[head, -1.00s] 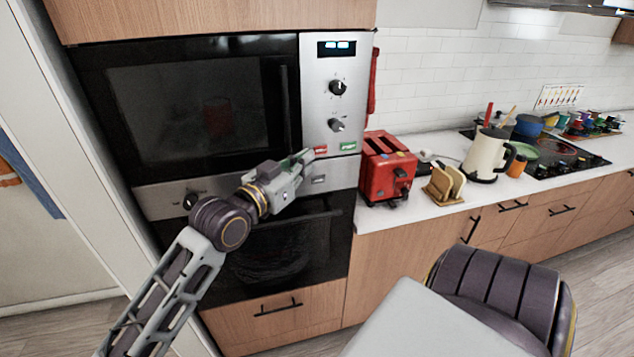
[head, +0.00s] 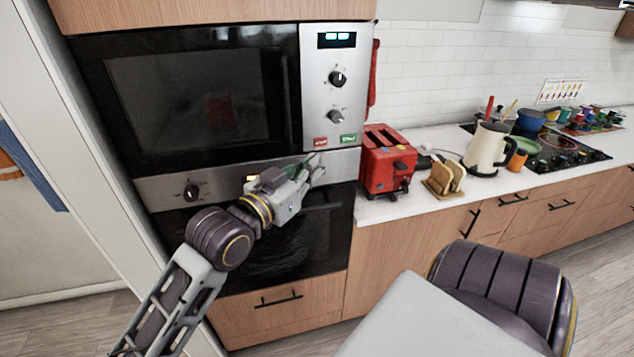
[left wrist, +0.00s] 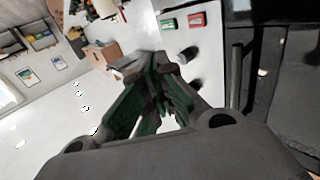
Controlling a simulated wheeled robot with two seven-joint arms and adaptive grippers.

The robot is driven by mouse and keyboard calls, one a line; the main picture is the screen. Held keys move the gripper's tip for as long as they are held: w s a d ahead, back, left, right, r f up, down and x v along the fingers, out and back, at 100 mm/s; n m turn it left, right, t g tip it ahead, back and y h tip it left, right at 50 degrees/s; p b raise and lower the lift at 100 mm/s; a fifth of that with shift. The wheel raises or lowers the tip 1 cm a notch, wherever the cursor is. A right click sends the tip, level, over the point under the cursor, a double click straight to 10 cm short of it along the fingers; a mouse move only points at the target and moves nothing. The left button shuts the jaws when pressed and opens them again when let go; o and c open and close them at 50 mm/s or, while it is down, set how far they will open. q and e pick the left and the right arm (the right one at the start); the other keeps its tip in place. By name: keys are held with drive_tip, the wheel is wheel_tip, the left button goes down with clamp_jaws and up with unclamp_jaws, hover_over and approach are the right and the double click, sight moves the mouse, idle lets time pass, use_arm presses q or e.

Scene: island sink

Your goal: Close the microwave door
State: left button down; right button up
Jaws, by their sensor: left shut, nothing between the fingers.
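The microwave (head: 335,75) is built into the wooden cabinet at the left of the head view. Its dark glass door (head: 190,105) looks flush with the frame, closed, with a dark vertical handle (head: 286,95) near its right edge. My left gripper (head: 312,172) is shut and empty. It is just below the microwave's control panel, in front of the oven's top strip. In the left wrist view the closed fingers (left wrist: 172,95) show with the red and green buttons (left wrist: 183,20) beyond them. My right gripper is not in view.
An oven (head: 290,240) sits directly below the microwave. A red toaster (head: 388,160), a toast rack (head: 445,180) and a cream kettle (head: 487,150) stand on the counter to the right. Open floor lies in front of the lower cabinets.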

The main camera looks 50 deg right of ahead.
use_arm(q)
drive_tip(key=s+a, duration=0.1)
drive_tip(key=s, duration=0.2)
drive_tip(key=s+a, duration=0.1)
drive_tip(key=shift+s+a+b, duration=0.3)
drive_tip(key=shift+a+b, duration=0.05)
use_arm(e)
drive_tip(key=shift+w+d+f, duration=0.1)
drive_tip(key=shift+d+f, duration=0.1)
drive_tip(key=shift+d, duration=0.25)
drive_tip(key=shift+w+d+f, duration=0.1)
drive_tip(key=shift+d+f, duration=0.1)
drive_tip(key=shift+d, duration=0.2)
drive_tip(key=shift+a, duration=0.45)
